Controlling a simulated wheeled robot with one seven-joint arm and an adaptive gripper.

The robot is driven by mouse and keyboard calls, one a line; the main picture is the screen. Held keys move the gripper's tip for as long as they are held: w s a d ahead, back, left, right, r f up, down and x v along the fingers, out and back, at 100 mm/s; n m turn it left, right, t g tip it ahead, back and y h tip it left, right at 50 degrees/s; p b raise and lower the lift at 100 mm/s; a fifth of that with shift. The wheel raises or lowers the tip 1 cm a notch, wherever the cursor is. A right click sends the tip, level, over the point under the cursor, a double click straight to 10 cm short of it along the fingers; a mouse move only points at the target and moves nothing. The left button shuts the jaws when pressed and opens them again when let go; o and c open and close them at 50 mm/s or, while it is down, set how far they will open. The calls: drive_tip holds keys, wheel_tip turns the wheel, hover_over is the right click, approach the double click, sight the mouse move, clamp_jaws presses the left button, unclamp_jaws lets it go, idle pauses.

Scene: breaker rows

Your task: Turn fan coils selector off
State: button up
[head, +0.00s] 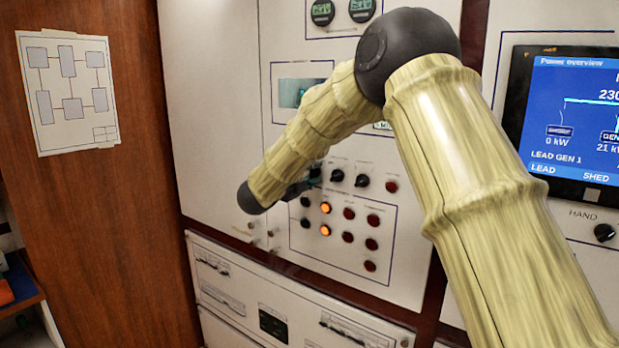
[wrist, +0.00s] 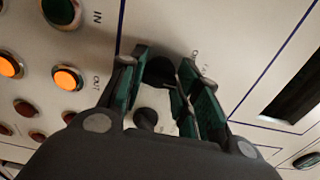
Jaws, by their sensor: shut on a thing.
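A black selector knob (wrist: 160,72) sits between my gripper's fingertips in the wrist view. My gripper (wrist: 164,62) has green-padded fingers on either side of the knob and is shut on it. The print beside the knob is partly hidden and too small to read, so I cannot confirm that it is the fan coils selector. In the head view my gripper (head: 303,184) is small and dark at the left end of the row of black selectors, partly hidden by my arm.
Two black selectors (head: 337,176) (head: 362,181) stand to the right in the row. Below are lit orange lamps (head: 325,208) and several dark red ones (head: 348,213). Another black knob (wrist: 145,118) is close between my fingers. A blue power screen (head: 570,120) is at the right.

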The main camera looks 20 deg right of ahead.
drive_tip(key=n, duration=0.4)
drive_tip(key=shift+n+p, duration=1.05)
drive_tip(key=shift+n, duration=1.55)
drive_tip(key=shift+f, duration=0.1)
drive_tip(key=o, duration=1)
drive_tip(key=v, duration=1.2)
drive_tip(key=shift+s, duration=0.1)
